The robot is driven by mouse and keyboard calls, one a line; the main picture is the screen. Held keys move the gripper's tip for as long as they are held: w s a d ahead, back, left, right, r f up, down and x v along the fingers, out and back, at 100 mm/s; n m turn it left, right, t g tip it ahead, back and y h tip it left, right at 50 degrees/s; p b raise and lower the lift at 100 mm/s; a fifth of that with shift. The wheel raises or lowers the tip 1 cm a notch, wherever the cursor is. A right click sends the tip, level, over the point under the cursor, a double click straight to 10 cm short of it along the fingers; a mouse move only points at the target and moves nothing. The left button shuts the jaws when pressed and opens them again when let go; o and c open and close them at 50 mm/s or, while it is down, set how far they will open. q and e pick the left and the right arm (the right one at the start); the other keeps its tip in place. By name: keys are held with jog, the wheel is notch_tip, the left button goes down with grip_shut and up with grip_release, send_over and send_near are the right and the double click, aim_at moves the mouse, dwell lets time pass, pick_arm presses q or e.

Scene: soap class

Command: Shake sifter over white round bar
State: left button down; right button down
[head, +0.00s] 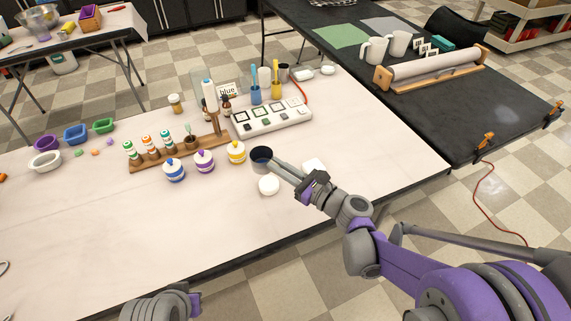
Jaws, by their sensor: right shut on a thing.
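My right gripper (309,186) is shut on the grey handle of the sifter (261,156), a small cup with a dark inside. The handle runs from the gripper up and left to the cup, which appears upright. The white round bar (268,185) lies on the pale table just below the cup in the picture. How high the cup is above the table is hard to tell. A second white piece (313,165) lies right of the handle, partly behind my gripper. Part of my left arm shows at the bottom edge; its fingers are not visible.
Striped lidded jars (236,152) stand left of the sifter. Behind are a wooden rack (172,150), a white tray with squares (272,118) and blue and yellow cups (276,91). Coloured bowls (76,134) sit at the left. The table's front is clear.

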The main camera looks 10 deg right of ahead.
aim_at(270, 171)
jog(key=shift+f+b, duration=1.35)
jog(key=shift+f, duration=0.6)
jog(key=shift+a, duration=0.1)
